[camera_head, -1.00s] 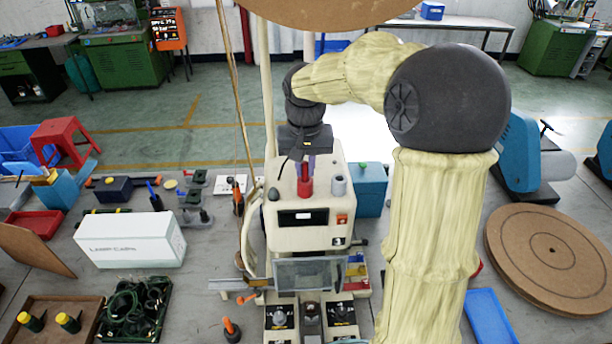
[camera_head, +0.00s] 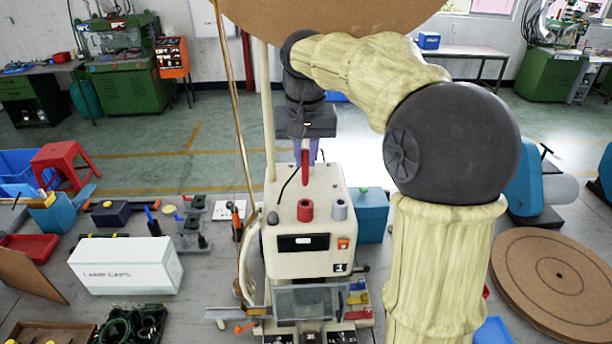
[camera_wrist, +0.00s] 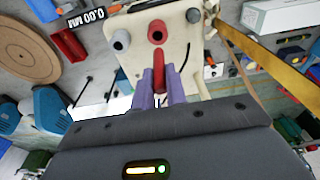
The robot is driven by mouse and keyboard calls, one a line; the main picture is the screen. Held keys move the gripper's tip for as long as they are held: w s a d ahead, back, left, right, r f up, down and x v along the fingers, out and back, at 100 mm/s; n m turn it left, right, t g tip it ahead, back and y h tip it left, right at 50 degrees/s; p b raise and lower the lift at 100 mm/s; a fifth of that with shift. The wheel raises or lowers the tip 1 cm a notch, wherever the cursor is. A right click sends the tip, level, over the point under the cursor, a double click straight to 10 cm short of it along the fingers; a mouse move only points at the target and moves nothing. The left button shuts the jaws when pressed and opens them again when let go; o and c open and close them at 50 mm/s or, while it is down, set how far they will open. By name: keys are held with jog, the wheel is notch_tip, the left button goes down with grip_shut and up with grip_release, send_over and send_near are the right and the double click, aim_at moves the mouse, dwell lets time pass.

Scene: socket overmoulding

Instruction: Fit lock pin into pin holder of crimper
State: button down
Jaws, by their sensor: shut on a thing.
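The lock pin (camera_head: 305,167) is a slim red pin. My gripper (camera_head: 306,153) is shut on it with purple fingers above the crimper (camera_head: 290,245), a cream machine with a dark display. The pin holder (camera_head: 305,210) is a red ring on the crimper's top; a gap shows between it and the pin in the head view. In the wrist view, the red pin (camera_wrist: 158,72) sticks out between the gripper's fingers (camera_wrist: 160,88) towards the red holder (camera_wrist: 157,32), whose dark hole is open and empty.
A grey holder (camera_head: 339,210) stands just right of the red one, and a dark knob (camera_head: 273,219) at the left. A thin black cord (camera_wrist: 186,58) runs beside the pin. A wooden pole (camera_head: 236,130) rises left of the crimper. A teal box (camera_head: 371,215) stands at its right.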

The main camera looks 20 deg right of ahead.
aim_at(306, 182)
jog(key=shift+r, duration=0.6)
notch_tip(306, 182, down, 4)
jog(key=b, duration=0.4)
jog(key=shift+f, duration=0.25)
jog(key=shift+r, duration=0.1)
